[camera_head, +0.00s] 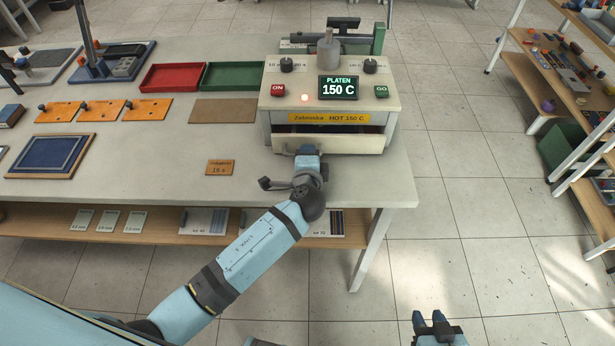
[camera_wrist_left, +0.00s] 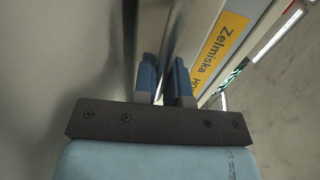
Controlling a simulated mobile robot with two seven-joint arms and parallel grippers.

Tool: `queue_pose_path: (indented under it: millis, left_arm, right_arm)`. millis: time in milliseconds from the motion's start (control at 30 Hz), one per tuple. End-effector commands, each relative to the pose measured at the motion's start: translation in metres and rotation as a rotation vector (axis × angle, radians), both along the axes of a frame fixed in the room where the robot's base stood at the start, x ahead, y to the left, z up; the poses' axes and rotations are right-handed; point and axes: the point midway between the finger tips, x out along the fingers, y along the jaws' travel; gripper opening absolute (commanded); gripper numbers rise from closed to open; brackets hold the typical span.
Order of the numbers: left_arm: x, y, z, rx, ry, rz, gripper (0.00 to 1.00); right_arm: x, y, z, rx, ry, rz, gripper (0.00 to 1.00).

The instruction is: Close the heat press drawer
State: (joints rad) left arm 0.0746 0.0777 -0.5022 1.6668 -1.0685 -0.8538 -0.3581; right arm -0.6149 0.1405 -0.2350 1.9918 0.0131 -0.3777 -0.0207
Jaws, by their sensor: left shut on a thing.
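The heat press (camera_head: 275,105) stands on the table with a yellow "Zelmiska HOT 150 C" label, which also shows in the left wrist view (camera_wrist_left: 219,48). Its drawer (camera_head: 350,144) has a pale front and sticks out below the label, with a dark gap above the front. My left gripper (camera_head: 307,150) is at the left part of the drawer front, shut on the drawer handle. In the left wrist view its two blue fingers (camera_wrist_left: 166,80) stand either side of a thin grey bar. My right gripper (camera_head: 430,322) is open and empty, low over the floor.
A red tray (camera_head: 172,77), a green tray (camera_head: 233,75), a brown mat (camera_head: 222,111) and orange plates (camera_head: 147,109) lie left of the press. A small "15 s" card (camera_head: 220,167) lies near the front edge. Shelves (camera_head: 560,85) stand at right.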

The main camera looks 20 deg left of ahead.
Motion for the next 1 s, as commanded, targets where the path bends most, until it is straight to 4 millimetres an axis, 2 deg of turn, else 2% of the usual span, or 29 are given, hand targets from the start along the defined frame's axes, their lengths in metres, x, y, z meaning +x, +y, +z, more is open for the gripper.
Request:
queue_pose_path:
  millis: [100, 200, 500, 533, 600, 633, 1000]
  left_arm:
    - [0.021, 0.006, -0.002, -0.001, 0.001, 0.001, 0.00]
    - [0.028, 0.009, -0.002, 0.000, 0.002, 0.001, 0.00]
    - [0.031, 0.010, 0.000, 0.001, -0.001, 0.002, 0.00]
    - [0.031, 0.010, 0.001, 0.001, -0.001, 0.002, 0.17]
    - [0.031, 0.010, 0.001, 0.000, -0.001, 0.001, 0.33]
    - [0.030, 0.010, 0.001, 0.000, -0.001, 0.001, 0.37]
    - [0.030, 0.009, 0.000, 0.000, 0.001, 0.000, 0.37]
  right_arm:
    - [0.000, 0.000, -0.003, 0.000, 0.000, 0.000, 0.37]
    - [0.001, 0.000, -0.004, 0.000, -0.001, -0.001, 0.37]
    - [0.001, 0.000, -0.002, 0.001, -0.004, -0.001, 0.37]
    - [0.001, 0.000, -0.002, 0.001, -0.004, -0.001, 0.37]
    - [0.001, 0.000, -0.002, 0.001, -0.004, -0.001, 0.37]
    - [0.001, 0.000, -0.002, 0.001, -0.004, -0.001, 0.37]
    - [0.001, 0.000, -0.001, 0.002, -0.005, -0.001, 0.37]
